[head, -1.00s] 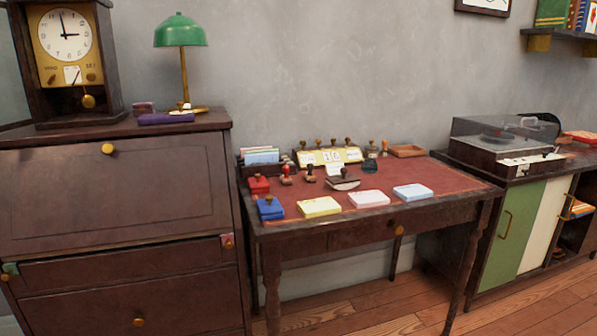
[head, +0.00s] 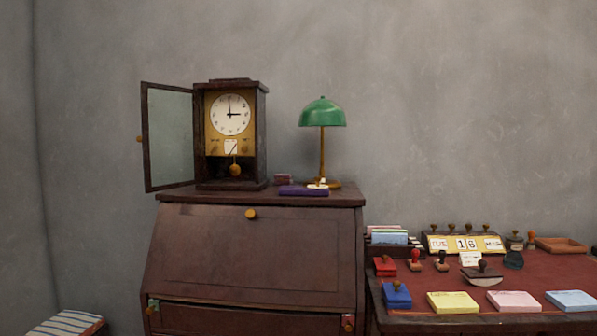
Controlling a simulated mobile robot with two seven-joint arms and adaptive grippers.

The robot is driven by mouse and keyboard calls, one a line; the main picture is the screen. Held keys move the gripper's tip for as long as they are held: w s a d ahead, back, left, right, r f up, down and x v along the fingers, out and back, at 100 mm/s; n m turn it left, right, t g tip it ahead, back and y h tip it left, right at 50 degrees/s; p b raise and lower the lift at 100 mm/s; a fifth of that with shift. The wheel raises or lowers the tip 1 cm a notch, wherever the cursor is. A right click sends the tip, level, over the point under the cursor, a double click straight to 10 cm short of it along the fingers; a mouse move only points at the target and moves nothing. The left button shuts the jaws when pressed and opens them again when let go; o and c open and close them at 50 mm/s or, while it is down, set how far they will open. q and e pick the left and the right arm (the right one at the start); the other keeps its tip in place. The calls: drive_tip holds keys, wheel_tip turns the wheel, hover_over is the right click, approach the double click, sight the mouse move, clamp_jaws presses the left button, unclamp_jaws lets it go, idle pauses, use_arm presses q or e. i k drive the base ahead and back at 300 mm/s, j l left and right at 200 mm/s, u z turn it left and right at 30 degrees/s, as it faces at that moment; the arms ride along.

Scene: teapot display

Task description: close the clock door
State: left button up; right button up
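The clock (head: 230,132) is a dark wooden case with a white dial, a gold lower panel and a pendulum. It stands on top of the dark bureau. Its glass clock door (head: 171,138) has a dark frame and stands wide open, swung out to the left of the case. A small brass knob (head: 139,139) sits on the door's outer left edge. Neither of my grippers shows in the head view.
The bureau (head: 255,255) has a closed slanted front. A purple case (head: 303,190) and a green lamp (head: 322,113) stand right of the clock. A desk (head: 545,266) with stamps and note pads is at the right. A striped cushion (head: 65,324) lies low at left.

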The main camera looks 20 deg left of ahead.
sight(144, 139)
drive_tip(key=i+j+u, duration=0.1)
drive_tip(key=u, duration=0.25)
drive_tip(key=i+j+u, duration=0.1)
drive_tip(key=j+u, duration=0.3)
drive_tip(key=l, duration=0.1)
